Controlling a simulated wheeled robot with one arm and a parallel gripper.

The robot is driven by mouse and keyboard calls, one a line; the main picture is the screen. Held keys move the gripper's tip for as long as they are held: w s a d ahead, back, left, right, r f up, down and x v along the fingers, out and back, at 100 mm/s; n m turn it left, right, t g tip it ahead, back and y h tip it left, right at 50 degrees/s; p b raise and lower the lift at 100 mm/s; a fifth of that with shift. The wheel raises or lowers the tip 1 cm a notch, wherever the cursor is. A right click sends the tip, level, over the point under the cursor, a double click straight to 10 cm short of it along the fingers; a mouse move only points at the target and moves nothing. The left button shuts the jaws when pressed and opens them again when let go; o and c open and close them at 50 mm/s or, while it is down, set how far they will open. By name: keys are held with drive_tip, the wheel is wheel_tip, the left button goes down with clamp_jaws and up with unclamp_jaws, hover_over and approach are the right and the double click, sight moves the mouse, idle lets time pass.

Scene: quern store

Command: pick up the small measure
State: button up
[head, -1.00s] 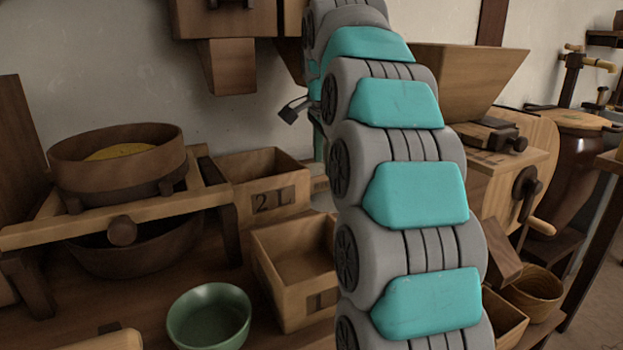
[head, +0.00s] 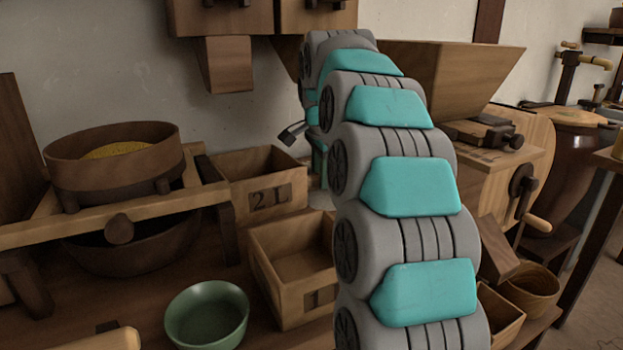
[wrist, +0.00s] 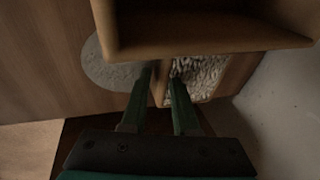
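The small measure cannot be picked out for sure. A wooden box marked 2L (head: 262,198) stands on the bench at the back, and another open wooden box with a 1 on its front (head: 292,290) stands nearer. In the wrist view my gripper (wrist: 163,76) has its two green fingers apart, with a strip of wood showing between them. Whether they touch it is unclear. Beyond the fingertips are an open wooden box (wrist: 210,42), a grey round patch (wrist: 112,72) and a pale grainy surface (wrist: 200,75). In the head view my arm hides the fingers.
A green bowl (head: 207,315) stands at the front. A round sieve with yellow contents (head: 115,165) rests on a wooden frame (head: 160,215) at left, above a dark bowl (head: 135,250). A wooden mill with a hopper (head: 450,75) stands at right, and a chute (head: 223,65) hangs above.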

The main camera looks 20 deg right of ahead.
clamp_jaws()
idle(1.0)
